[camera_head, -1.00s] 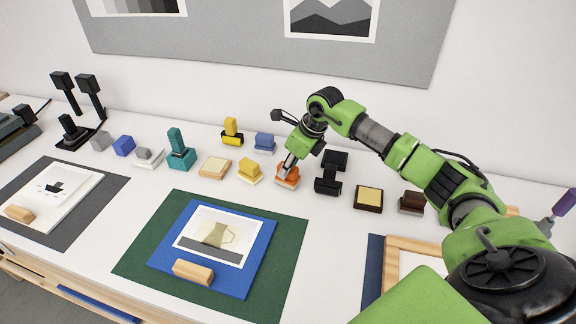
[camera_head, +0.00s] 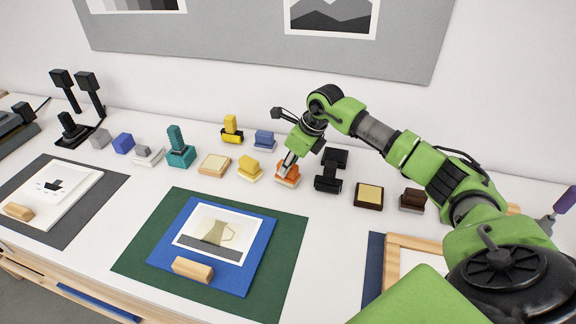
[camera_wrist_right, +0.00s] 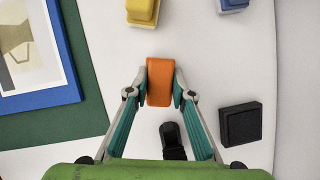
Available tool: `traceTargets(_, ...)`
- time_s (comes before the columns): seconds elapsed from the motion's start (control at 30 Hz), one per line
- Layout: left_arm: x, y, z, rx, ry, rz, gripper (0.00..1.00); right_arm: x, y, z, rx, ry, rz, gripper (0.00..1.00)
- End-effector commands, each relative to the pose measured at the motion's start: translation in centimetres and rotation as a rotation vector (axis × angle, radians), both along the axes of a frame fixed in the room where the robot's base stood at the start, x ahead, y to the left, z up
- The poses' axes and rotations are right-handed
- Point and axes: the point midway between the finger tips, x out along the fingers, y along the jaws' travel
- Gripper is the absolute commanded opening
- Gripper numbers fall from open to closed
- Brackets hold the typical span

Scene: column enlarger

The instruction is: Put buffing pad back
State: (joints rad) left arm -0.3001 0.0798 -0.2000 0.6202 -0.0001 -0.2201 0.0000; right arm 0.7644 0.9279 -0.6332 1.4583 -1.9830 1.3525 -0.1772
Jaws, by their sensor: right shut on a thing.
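My right gripper (camera_wrist_right: 160,84) points down among the small blocks at the back of the table. In the right wrist view its two fingers close on the sides of an orange block (camera_wrist_right: 160,70), seemingly the buffing pad. In the head view the orange block (camera_head: 288,180) is low at the table, beneath my right gripper (camera_head: 286,170), partly covered by the fingers. I cannot tell whether its underside touches the table. My left gripper is not in view.
A black stand-like item (camera_head: 331,168) is close right of the orange block, and a yellow block (camera_head: 249,169) is to its left. Farther right are a yellow-topped dark block (camera_head: 368,194) and a brown block (camera_head: 412,199). A green mat (camera_head: 285,235) lies in front.

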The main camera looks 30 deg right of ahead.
Motion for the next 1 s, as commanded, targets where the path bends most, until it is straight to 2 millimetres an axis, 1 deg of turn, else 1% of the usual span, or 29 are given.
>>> traceTargets(0.47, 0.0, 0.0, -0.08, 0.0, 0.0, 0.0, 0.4, 0.01, -0.01, 0.0, 0.0, -0.001, 0.0, 0.05)
traceTargets(1.0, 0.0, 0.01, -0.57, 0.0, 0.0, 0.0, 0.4, 0.01, -0.02, -0.64, 0.0, -0.001, 0.0, 0.05)
